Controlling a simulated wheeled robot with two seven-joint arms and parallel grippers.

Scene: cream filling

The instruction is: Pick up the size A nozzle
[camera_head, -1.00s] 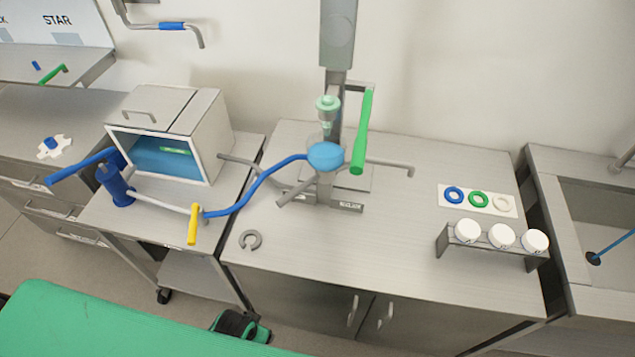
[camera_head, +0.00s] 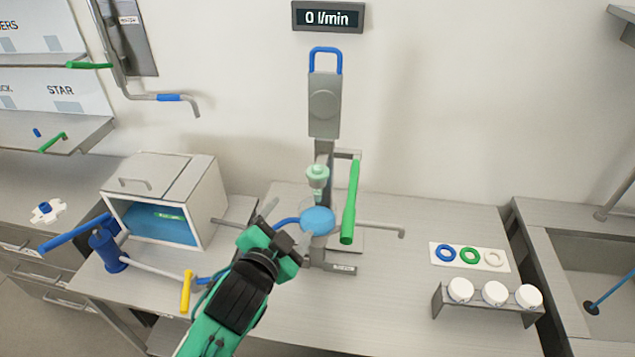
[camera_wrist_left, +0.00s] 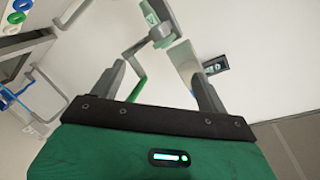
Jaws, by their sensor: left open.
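My left gripper (camera_head: 287,228) is in the middle of the head view, at the end of a green and black arm. It is open and appears empty, close in front of the filling machine's blue round part (camera_head: 318,221). Its two spread fingers also show in the left wrist view (camera_wrist_left: 160,74). A rack (camera_head: 485,312) at the right holds white round-topped pieces (camera_head: 495,293). Behind it a white card (camera_head: 435,258) carries a blue, a green and a white ring. My right gripper is not in view.
The machine's column (camera_head: 325,105) and green handle (camera_head: 350,203) stand near my left gripper. An open-fronted metal box (camera_head: 160,205) and a blue pump (camera_head: 108,248) are at left. A sink (camera_head: 600,265) is at right. The counter before the rack is clear.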

